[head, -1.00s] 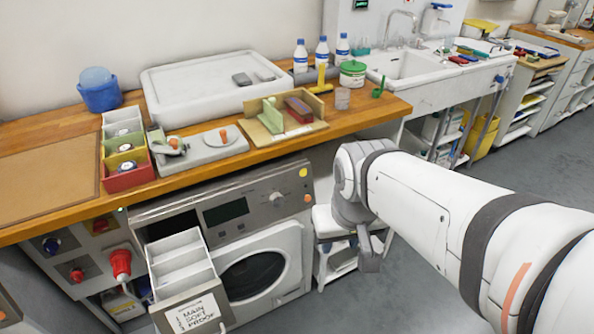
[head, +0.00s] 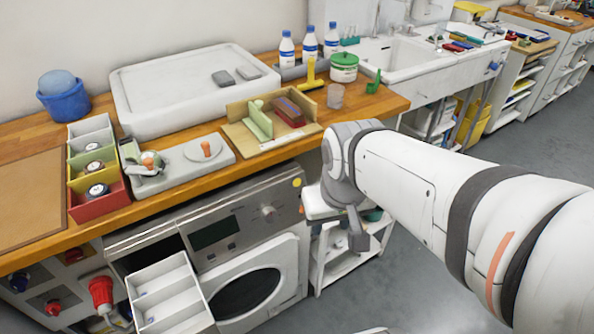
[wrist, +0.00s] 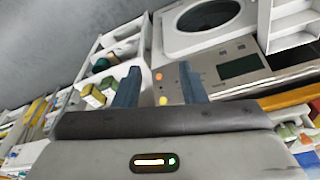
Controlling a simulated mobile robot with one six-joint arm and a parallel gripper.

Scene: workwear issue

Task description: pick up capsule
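I cannot pick out a capsule for certain. My gripper (head: 357,238) hangs low in front of the counter, right of the washing machine (head: 243,240), well away from the bins. In the wrist view its two fingers (wrist: 157,90) stand apart with nothing held between them. The washing machine also shows in the wrist view (wrist: 175,72).
An open compartment drawer (head: 166,296) juts out at the machine's left. A white shelf cart (head: 340,270) stands close to my gripper. The wooden counter (head: 215,180) carries a dial plate, a white basin (head: 180,100), a sorting tray and bottles. Grey floor is open at right.

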